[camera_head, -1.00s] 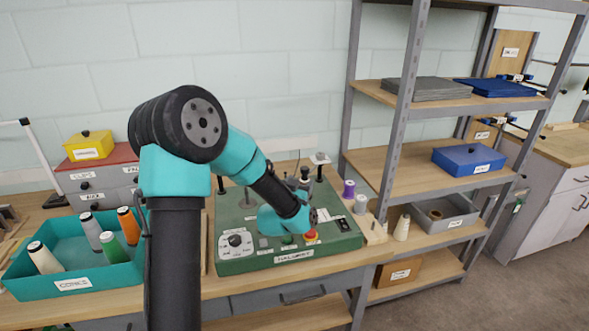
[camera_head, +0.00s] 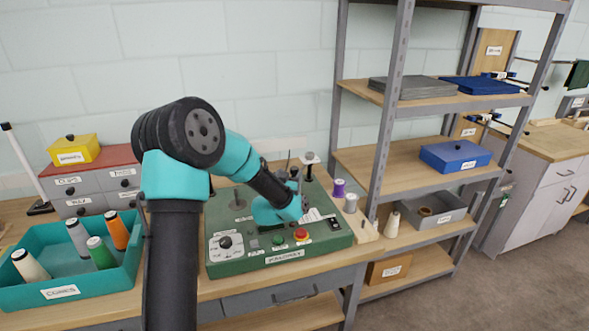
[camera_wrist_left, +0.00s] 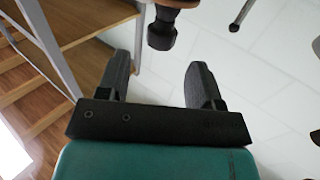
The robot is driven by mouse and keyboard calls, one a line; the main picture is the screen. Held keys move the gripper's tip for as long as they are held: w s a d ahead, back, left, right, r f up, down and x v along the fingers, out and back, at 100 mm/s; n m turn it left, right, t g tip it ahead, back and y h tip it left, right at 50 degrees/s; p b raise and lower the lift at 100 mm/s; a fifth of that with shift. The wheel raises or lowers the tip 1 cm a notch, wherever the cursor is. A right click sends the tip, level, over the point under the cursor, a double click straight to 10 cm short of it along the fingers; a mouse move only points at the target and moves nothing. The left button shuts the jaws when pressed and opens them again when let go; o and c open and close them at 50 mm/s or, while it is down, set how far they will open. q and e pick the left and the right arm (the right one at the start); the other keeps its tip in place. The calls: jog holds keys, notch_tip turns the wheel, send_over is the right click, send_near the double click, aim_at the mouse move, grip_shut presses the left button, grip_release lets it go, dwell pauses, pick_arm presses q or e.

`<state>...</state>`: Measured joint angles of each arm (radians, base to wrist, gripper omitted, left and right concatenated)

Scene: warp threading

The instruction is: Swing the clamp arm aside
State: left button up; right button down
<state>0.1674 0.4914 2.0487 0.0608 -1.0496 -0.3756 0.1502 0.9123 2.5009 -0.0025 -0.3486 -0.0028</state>
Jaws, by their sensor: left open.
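The green machine (camera_head: 225,256) stands on the bench with a dial, buttons and a red button (camera_head: 301,234) on its front. My left arm reaches over it, and its wrist hides the middle of its top. In the left wrist view, my left gripper (camera_wrist_left: 160,80) is open with nothing between its fingers. A dark knob (camera_wrist_left: 162,30) on a brown part shows just beyond the fingertips, apart from them. I cannot tell whether this is the clamp arm. Upright posts (camera_head: 309,168) stand at the machine's back. My right gripper is not in view.
A teal bin (camera_head: 62,291) of thread cones stands left on the bench. Behind it are grey drawers (camera_head: 95,185) and a yellow box (camera_head: 75,150). A purple spool (camera_head: 339,188) stands right of the machine. A metal shelf rack (camera_head: 395,120) rises on the right.

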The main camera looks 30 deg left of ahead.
aim_at(293, 171)
pick_arm(q)
jog(key=x, duration=0.6)
grip_shut()
dwell(0.6)
